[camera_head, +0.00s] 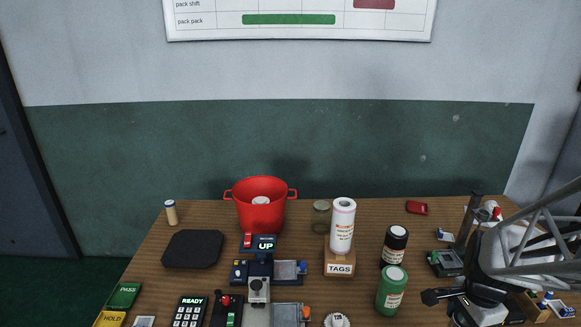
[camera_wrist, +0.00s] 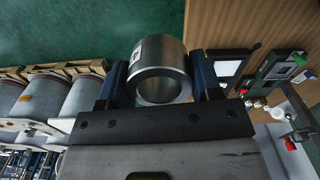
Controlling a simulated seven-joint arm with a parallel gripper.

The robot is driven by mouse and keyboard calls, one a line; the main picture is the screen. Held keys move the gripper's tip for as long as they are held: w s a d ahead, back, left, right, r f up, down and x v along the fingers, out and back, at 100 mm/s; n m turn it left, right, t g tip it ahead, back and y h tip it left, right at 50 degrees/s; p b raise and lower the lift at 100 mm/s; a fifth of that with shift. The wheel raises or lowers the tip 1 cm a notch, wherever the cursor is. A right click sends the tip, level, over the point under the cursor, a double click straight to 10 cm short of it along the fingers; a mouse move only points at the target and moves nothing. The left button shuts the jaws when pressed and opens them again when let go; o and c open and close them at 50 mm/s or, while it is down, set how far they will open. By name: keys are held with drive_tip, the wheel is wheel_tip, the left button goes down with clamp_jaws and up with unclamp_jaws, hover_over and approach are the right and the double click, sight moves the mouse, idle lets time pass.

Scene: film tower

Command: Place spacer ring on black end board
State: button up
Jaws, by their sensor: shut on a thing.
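The spacer ring, a shiny metal cylinder with a hollow end and a small white label (camera_wrist: 160,82), is between the two dark fingers of my gripper (camera_wrist: 160,70) in the wrist view. The fingers are shut on its sides. In the wrist view the ring is above green floor, beside the table edge. The black end board (camera_head: 192,249) is a flat dark slab with rounded corners at the left of the table in the head view. Nothing stands on it. My gripper and the ring cannot be made out in the head view.
On the wooden table (camera_head: 330,278), a red pot (camera_head: 260,212) stands right of the board and a small pale cylinder (camera_head: 171,213) behind it. A scale-like device (camera_head: 258,270), a TAGS box (camera_head: 339,263) and bottles fill the middle. Wrapped rolls (camera_wrist: 82,97) stand on pallets.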

drive_tip(key=shift+w+a, duration=0.25)
drive_tip(key=shift+w, duration=0.55)
drive_tip(key=w+a+r+n, duration=0.1)
drive_tip(key=w+a+n, duration=0.1)
drive_tip(key=w+a, duration=0.35)
drive_tip(key=w+a+r+n, duration=0.1)
drive_tip(key=w+a, duration=0.2)
drive_tip(key=w, duration=0.6)
drive_tip(key=w+a+n, duration=0.2)
drive_tip(key=w+a, duration=0.4)
drive_tip(key=a, duration=0.4)
drive_tip(key=w+a+n, duration=0.2)
drive_tip(key=w+a, duration=0.5)
drive_tip(key=a, duration=0.2)
drive_tip(key=w+a+f+n, duration=0.1)
drive_tip(key=w+a+n, duration=0.15)
drive_tip(key=a, duration=1.45)
drive_tip(key=w+a+f+n, duration=0.1)
drive_tip(key=a+n, duration=0.2)
drive_tip(key=a, duration=1.4)
wheel_tip(320, 180, down, 11)
drive_tip(key=shift+s+f, duration=0.15)
drive_tip(key=shift+m, duration=0.25)
hover_over(194, 246)
drive_tip(key=shift+f, duration=0.75)
